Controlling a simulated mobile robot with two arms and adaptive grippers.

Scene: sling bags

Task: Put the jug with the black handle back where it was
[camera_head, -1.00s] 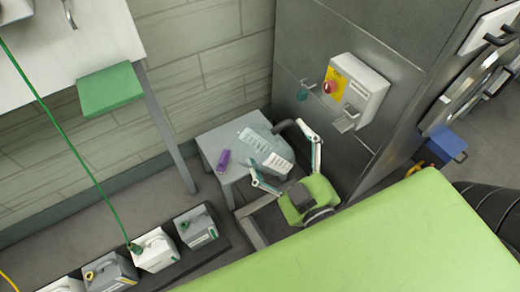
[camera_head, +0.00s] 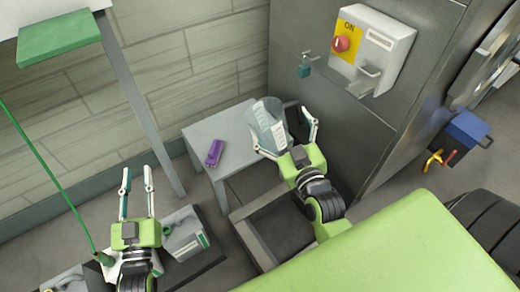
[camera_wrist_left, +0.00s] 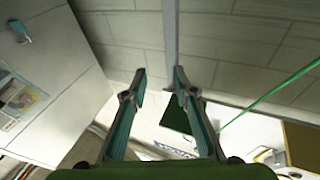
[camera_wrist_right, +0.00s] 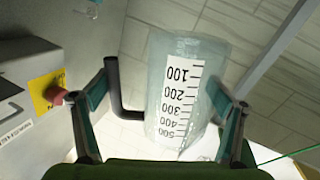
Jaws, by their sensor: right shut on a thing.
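The clear jug (camera_head: 266,122) with a white measuring scale is at the small grey table (camera_head: 212,130). Its black handle (camera_wrist_right: 124,90) shows in the right wrist view, on the left side of the jug (camera_wrist_right: 180,90). My right gripper (camera_head: 284,124) has one finger on each side of the jug and is shut on it. I cannot tell whether the jug's base touches the tabletop.
A purple object (camera_head: 214,152) lies on the table. A blue box (camera_head: 464,137) is at right.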

